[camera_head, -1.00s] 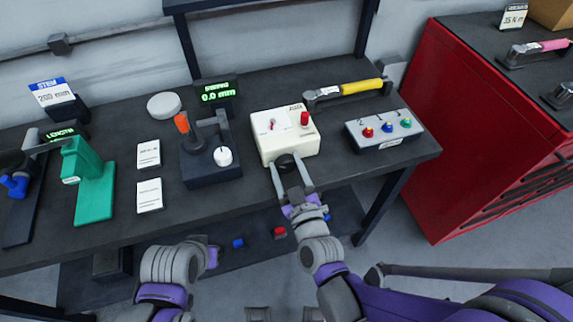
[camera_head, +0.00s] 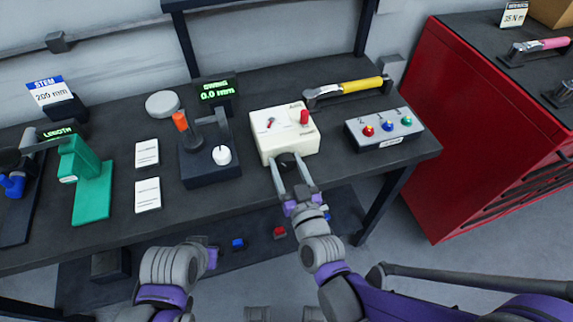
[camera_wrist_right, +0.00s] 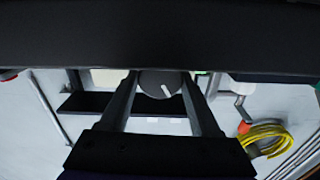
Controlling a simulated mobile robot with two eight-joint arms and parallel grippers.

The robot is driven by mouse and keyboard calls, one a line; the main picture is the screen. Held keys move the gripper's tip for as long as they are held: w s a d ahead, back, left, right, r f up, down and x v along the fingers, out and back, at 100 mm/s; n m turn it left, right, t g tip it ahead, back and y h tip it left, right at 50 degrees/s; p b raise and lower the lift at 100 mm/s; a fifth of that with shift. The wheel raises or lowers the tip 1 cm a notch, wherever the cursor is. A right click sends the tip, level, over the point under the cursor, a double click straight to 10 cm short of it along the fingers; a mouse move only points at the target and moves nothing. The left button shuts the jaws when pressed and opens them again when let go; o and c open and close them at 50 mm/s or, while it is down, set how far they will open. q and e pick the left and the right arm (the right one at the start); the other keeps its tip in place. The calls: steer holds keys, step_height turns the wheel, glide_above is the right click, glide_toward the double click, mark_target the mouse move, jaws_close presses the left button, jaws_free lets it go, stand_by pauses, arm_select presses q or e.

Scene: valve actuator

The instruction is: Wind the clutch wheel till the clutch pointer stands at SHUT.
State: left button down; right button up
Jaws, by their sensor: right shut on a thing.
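The cream clutch box (camera_head: 285,146) stands near the front edge of the bench. On its top is a white dial with a small red pointer (camera_head: 270,123), which leans to the upper right; the dial's lettering is too small to read. The dark round clutch wheel (camera_head: 288,160) is on the box's front side. My right gripper (camera_head: 289,165) is shut on the wheel, one finger on each side. In the right wrist view the wheel (camera_wrist_right: 160,84) shows a white mark between the fingers, tilted. My left arm is low at left; its fingers cannot be made out.
A red knob (camera_head: 304,117) stands on the clutch box. A yellow-handled tool (camera_head: 345,91) lies behind it, and a button box (camera_head: 384,129) is to the right. A dark lever unit (camera_head: 208,165) stands to the left. A red cabinet (camera_head: 470,130) is at far right.

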arm_select(q)
steer(key=shift+f+b, duration=0.45)
steer(key=shift+f, duration=0.1)
arm_select(e)
steer(key=m, duration=0.5)
steer(key=shift+d+m, duration=0.1)
steer(key=shift+m, duration=0.2)
steer(key=o, duration=1.4)
arm_select(q)
steer(key=shift+s, duration=0.15)
arm_select(e)
steer(key=shift+s+f, duration=0.1)
